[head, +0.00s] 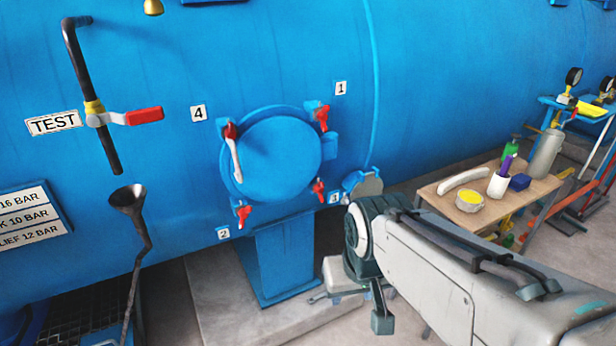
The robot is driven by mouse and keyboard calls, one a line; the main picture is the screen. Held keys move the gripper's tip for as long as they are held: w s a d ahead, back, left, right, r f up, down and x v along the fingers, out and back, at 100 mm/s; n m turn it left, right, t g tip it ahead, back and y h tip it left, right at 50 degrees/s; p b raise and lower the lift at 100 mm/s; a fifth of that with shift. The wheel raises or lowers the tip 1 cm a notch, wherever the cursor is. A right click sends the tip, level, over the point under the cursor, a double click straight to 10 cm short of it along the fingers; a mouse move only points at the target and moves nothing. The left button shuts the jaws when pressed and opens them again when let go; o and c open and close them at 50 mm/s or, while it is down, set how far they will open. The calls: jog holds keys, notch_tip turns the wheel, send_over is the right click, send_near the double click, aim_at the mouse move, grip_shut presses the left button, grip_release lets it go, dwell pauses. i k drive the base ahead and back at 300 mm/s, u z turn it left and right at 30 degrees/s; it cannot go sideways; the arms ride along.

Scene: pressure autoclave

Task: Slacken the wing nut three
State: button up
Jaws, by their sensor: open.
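The round blue hatch door (280,158) is closed against the blue vessel wall. Wing nut three (318,188) is red and sits at the door's lower right rim, beside the label 3 (334,198). My arm comes in from the lower right. My gripper (350,306) is below and slightly right of wing nut three, apart from it, and appears open and empty; the wrist partly hides it. Other red wing nuts sit by label 1 (321,117), by label 2 (242,215) and by label 4 (231,131), where a pale lever hangs down.
A blue pedestal (282,258) stands under the door. To the right, a small table (438,205) holds bottles, a cup and a yellow-topped tin. A pipe with a red-handled TEST valve (138,116) and a dark funnel (128,198) are at left.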

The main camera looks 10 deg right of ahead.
aim_at(318, 189)
jog(key=u, duration=0.5)
jog(key=k, duration=0.6)
jog(key=u, duration=0.75)
jog(key=i, duration=1.05)
jog(key=z, duration=1.05)
jog(key=i, duration=0.3)
jog(key=z, duration=0.3)
